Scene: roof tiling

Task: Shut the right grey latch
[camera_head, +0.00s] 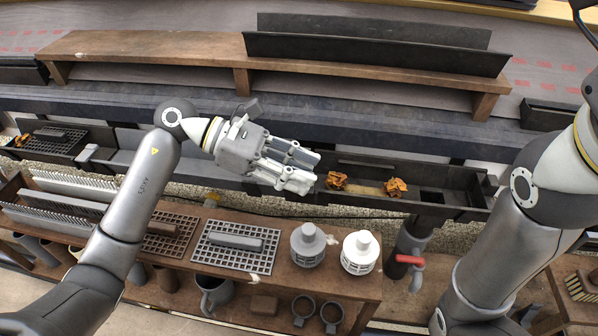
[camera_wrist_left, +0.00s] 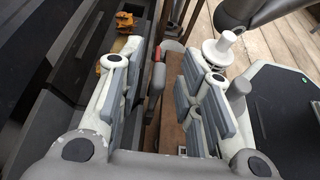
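My left gripper (camera_head: 304,169) reaches in from the left over the dark gutter (camera_head: 455,198). Its two fingers stand apart in the left wrist view (camera_wrist_left: 163,85), with a gap between them. A dark grey upright piece (camera_wrist_left: 155,82) shows in that gap; I cannot tell whether it is the right grey latch or whether a finger touches it. In the head view the gripper hides the gutter part behind it. A pale latch-like piece (camera_head: 87,152) sits on the gutter further left. My right arm (camera_head: 500,230) stands at the right; its gripper is out of view.
Orange leaf clumps (camera_head: 396,186) lie in the gutter. Below it, a brown shelf (camera_head: 345,285) bears grey grates (camera_head: 236,243), a grey capped cylinder (camera_head: 308,244) and a white one (camera_head: 361,252). A red-handled tap (camera_head: 409,259) is on the downpipe. A wooden bench (camera_head: 150,52) stands behind.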

